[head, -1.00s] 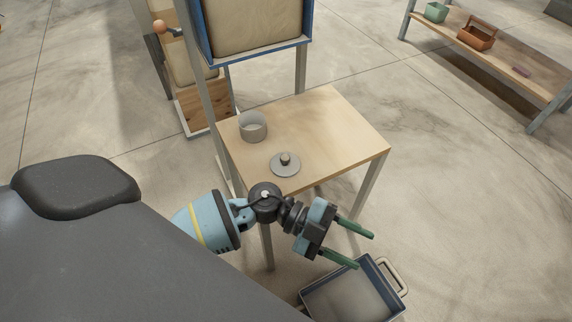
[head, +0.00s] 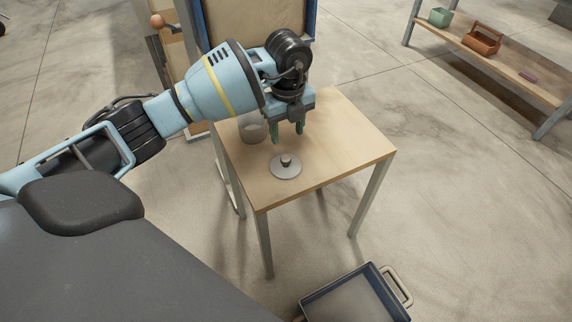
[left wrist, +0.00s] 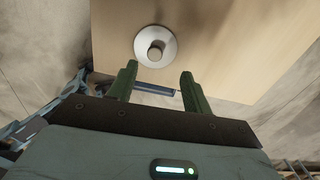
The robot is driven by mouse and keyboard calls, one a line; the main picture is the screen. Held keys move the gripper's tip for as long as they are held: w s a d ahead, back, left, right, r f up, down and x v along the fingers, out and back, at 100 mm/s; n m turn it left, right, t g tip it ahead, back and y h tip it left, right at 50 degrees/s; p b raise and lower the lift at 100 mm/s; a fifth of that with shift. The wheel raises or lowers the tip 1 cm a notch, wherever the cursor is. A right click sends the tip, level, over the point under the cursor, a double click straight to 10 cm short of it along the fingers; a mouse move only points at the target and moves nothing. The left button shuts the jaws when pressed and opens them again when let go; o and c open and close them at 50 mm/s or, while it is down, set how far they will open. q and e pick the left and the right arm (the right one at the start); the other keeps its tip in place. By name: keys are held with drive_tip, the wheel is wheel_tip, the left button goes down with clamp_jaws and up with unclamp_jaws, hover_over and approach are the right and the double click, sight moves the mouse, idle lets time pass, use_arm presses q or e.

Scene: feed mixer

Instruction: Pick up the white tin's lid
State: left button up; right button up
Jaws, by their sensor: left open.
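The lid (head: 286,168) is a round grey-white disc with a dark-topped knob, lying flat on the small wooden table. The tin (head: 252,130) stands open behind it, partly hidden by my left arm. My left gripper (head: 288,138) points down above the table, just behind the lid in the head view. It is open and empty, with green fingers. In the left wrist view the lid (left wrist: 156,46) lies beyond and between the two fingertips of the left gripper (left wrist: 158,72), apart from them. My right gripper is not in view.
The wooden table (head: 340,150) is bare to the right of the lid. A blue-rimmed tray (head: 352,295) with a handle is on the floor in front. A low shelf (head: 520,75) at the back right holds a green container and an orange-brown caddy.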

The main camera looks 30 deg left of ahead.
sight(286, 158)
use_arm(q)
drive_tip(key=shift+f, duration=1.4)
drive_tip(key=f, duration=0.2)
drive_tip(key=s+f+b, duration=0.1)
drive_tip(key=f, duration=0.1)
drive_tip(key=shift+d+f, duration=0.15)
drive_tip(key=shift+f, duration=0.45)
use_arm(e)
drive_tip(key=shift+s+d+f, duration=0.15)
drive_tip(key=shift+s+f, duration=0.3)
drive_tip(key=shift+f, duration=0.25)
use_arm(q)
drive_tip(key=shift+c, duration=0.3)
drive_tip(key=c, duration=1)
drive_tip(key=shift+r, duration=0.15)
